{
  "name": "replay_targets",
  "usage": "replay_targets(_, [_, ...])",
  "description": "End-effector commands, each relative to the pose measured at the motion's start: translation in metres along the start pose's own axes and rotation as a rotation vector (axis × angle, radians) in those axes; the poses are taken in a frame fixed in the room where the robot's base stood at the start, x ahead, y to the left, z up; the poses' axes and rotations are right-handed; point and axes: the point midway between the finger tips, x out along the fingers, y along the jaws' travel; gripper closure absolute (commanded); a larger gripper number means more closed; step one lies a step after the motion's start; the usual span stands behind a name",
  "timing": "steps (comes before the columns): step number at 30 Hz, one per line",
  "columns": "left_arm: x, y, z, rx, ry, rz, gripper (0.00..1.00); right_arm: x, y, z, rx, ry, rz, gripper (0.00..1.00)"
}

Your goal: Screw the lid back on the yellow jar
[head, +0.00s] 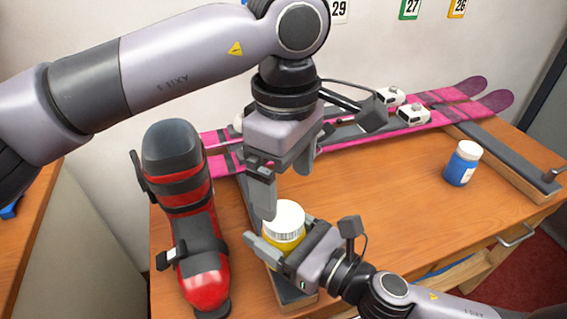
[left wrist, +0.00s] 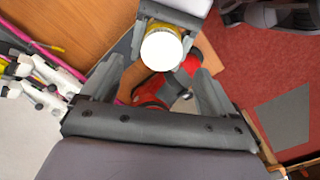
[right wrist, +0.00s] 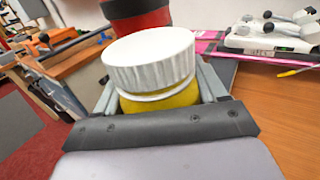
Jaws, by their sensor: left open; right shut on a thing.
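The yellow jar (head: 283,247) stands upright with its white lid (head: 284,217) sitting on top. My right gripper (head: 272,250) is shut on the jar's yellow body from the side. In the right wrist view the jar (right wrist: 165,100) is between the fingers, and the lid (right wrist: 150,58) looks level on it. My left gripper (head: 288,185) is open and empty above the jar, pointing down. In the left wrist view the lid (left wrist: 161,51) shows beyond the open fingers. Whether the lid is threaded tight cannot be told.
A red and black ski boot (head: 185,225) stands left of the jar. Pink skis (head: 440,117) lie along the back of the bench. A blue jar with a white lid (head: 462,165) stands at the right. The middle right of the bench (head: 390,180) is clear.

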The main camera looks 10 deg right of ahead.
Motion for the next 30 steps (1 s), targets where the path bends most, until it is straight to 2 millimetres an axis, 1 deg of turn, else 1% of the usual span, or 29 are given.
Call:
replay_targets(3, [-0.002, 0.0, 0.0, -0.192, 0.0, 0.001, 0.12, 0.0, 0.0, 0.001, -0.001, -0.002, 0.0, 1.0])
replay_targets(30, [-0.011, -0.001, -0.001, -1.661, -0.001, 0.0, 0.12, 0.0, 0.0, 0.001, -0.001, -0.002, 0.0, 1.0])
